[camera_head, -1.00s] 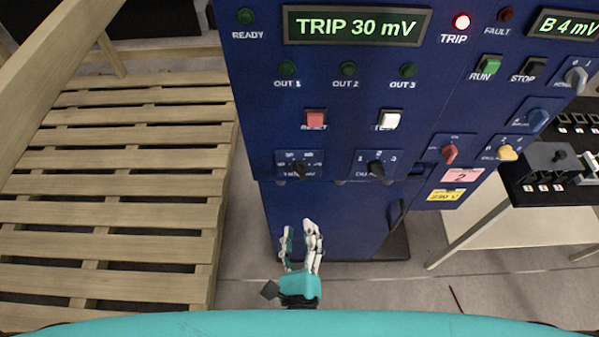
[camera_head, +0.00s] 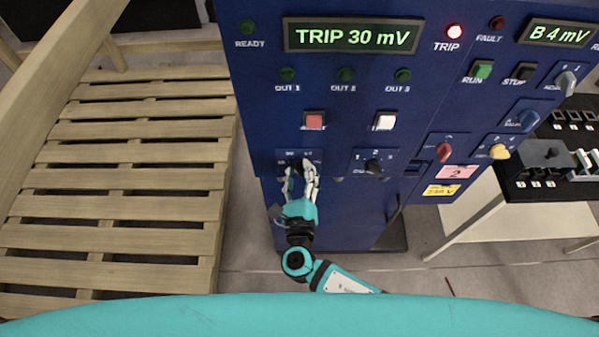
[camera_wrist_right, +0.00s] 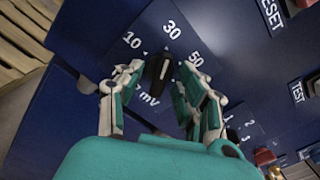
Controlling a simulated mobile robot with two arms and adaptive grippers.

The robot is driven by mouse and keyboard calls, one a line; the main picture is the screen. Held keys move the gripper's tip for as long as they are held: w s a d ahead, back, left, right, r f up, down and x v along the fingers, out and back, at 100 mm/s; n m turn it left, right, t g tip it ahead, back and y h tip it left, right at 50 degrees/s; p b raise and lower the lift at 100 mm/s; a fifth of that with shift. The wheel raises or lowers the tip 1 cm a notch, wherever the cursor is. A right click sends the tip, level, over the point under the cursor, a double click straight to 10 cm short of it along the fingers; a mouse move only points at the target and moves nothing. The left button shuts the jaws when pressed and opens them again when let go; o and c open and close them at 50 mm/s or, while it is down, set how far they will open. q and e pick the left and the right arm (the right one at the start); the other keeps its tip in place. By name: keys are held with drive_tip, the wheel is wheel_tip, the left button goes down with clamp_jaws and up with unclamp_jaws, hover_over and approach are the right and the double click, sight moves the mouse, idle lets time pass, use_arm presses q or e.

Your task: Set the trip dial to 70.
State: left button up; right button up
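The trip dial (camera_wrist_right: 159,66) is a black knob on a blue plate marked 10, 30, 50 and mV in the right wrist view; no 70 mark shows, probably behind a finger. My right gripper (camera_head: 301,172) is at the dial in the head view and largely covers it. In the right wrist view its fingers are apart, one on each side of the knob; I cannot tell whether they touch it. The display (camera_head: 353,37) reads TRIP 30 mV. My left gripper is not in view.
A second dial (camera_head: 374,167), marked 1, 2, 3, sits right of the trip dial. Above are a red button (camera_head: 314,121) and a white TEST button (camera_head: 385,122). The red TRIP lamp (camera_head: 455,31) is lit.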

clamp_jaws()
idle(0.3)
